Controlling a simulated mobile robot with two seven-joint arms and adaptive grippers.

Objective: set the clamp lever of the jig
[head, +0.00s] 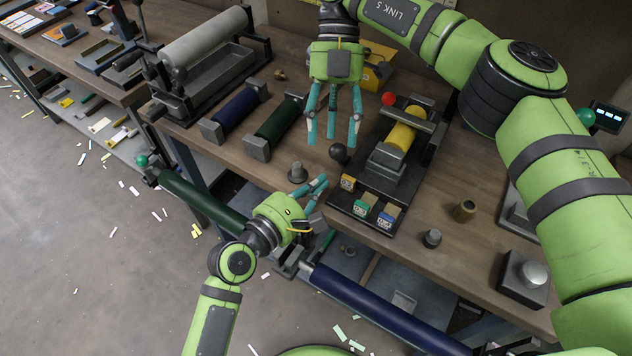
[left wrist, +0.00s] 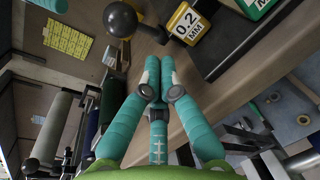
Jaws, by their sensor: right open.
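The jig (head: 343,204) is a dark base plate on the bench holding a yellow roll (head: 400,137). A lever with a red ball knob (head: 388,98) lies at the roll's far side. Another lever with a dark ball knob (head: 338,153) sits at the jig's left edge; that knob also shows in the left wrist view (left wrist: 120,18). Which is the clamp lever, I cannot tell. My left gripper (head: 322,186) is at the bench's front edge, apart from the dark knob; its opening is unclear. My right gripper (head: 334,135) is open, fingers pointing down, just beyond the dark knob.
Yellow, green and blue labelled blocks (head: 361,208) stand on the jig's front; the yellow one reads 0.2 MM (left wrist: 186,20). Blue (head: 236,110) and green (head: 278,125) rolls lie further left. Some bare bench lies right of the jig.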

